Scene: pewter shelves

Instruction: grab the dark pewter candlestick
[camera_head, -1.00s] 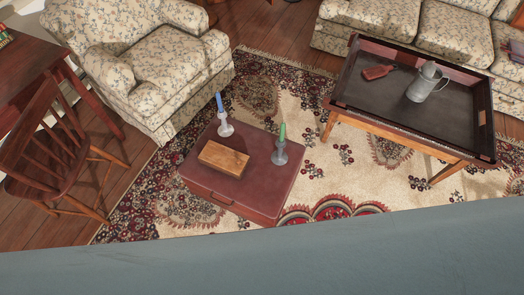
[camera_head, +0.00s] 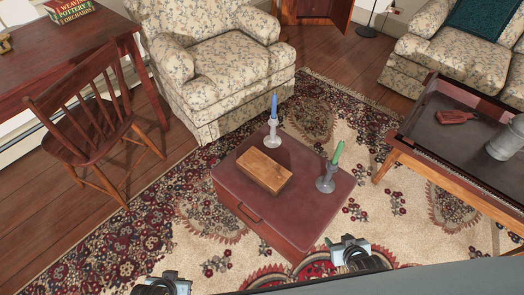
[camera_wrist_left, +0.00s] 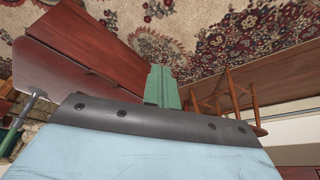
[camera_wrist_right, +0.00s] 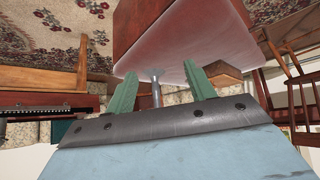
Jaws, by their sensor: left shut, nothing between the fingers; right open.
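The dark pewter candlestick (camera_head: 326,184) stands upright on the red-brown trunk (camera_head: 310,215), near its right edge, with a green candle in it. A paler candlestick (camera_head: 272,138) with a blue candle stands farther back. My right gripper (camera_head: 350,247) is open, in front of the trunk and apart from the candlestick. In the right wrist view a grey candlestick stem (camera_wrist_right: 156,92) shows between the spread fingers, beyond them; it looks like the dark one. My left gripper (camera_head: 165,283) is shut and empty at the bottom edge; its fingers show together in the left wrist view (camera_wrist_left: 160,85).
A wooden box (camera_head: 264,170) lies on the trunk left of the candlestick. A tray table (camera_head: 440,175) with a grey jug (camera_head: 507,140) stands at the right. An armchair (camera_head: 220,75) is behind, and a wooden chair (camera_head: 85,115) is at the left. Patterned rug is open around the trunk.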

